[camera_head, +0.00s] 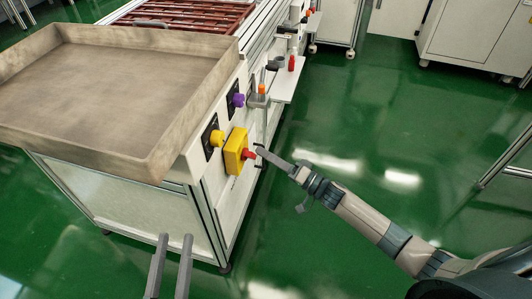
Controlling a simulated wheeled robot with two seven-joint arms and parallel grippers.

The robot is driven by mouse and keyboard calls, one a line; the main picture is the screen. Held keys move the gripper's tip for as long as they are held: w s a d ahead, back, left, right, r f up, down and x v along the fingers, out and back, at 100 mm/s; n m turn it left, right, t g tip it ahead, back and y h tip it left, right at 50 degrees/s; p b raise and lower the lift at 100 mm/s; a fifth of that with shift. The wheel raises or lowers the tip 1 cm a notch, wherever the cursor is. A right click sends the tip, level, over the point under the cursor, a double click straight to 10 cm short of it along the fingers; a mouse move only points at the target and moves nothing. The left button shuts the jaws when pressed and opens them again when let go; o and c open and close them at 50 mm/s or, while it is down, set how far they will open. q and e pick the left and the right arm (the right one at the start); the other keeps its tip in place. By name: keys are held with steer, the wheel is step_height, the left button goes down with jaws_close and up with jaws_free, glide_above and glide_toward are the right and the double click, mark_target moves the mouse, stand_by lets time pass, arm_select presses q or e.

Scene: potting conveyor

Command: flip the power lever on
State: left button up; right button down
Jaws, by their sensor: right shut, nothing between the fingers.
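On the side panel of the white conveyor cabinet is a yellow box (236,151) with a red knob (249,154) on its face. Behind it, a grey fitting (258,100) with an upright orange tip (262,89) stands out from the panel. I cannot tell for sure which of these is the power lever. My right gripper (259,151) comes in from the right, shut and empty, with its tip close beside the red knob. Whether it touches the knob cannot be told. My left gripper (175,238) is at the bottom, open and empty, its two fingers apart in front of the cabinet.
A yellow knob (217,138) and a purple knob (238,100) sit on black plates on the same panel. A large shallow tray (150,168) overhangs the cabinet's near end. A small white shelf (288,85) holds a red bottle (291,63).

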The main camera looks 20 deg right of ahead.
arm_select(q)
steer(key=s+a+f+g+y+p, duration=0.2)
steer(key=s+a+f+g+p, duration=0.1)
steer(key=f+g, duration=0.4)
steer(key=s+a+f+g+y+p, duration=0.2)
steer(key=f+g+p, duration=0.15)
steer(key=f, duration=0.55)
steer(key=s+a+f+n+g+y+p, duration=0.1)
steer(key=s+a+g+y+p, duration=0.2)
steer(key=s+a+g+p, duration=0.2)
steer(key=a, duration=0.3)
steer(key=shift+s+a+f, duration=0.15)
steer(key=shift+a, duration=0.05)
arm_select(e)
steer(key=m+g+h, duration=0.1)
steer(key=m, duration=0.2)
steer(key=s+f+m, duration=0.1)
steer(key=m, duration=0.3)
steer(key=a+m+g+h, duration=0.1)
steer(key=m, duration=0.3)
steer(key=shift+s+f+g+h, duration=0.3)
steer(key=shift+s, duration=0.05)
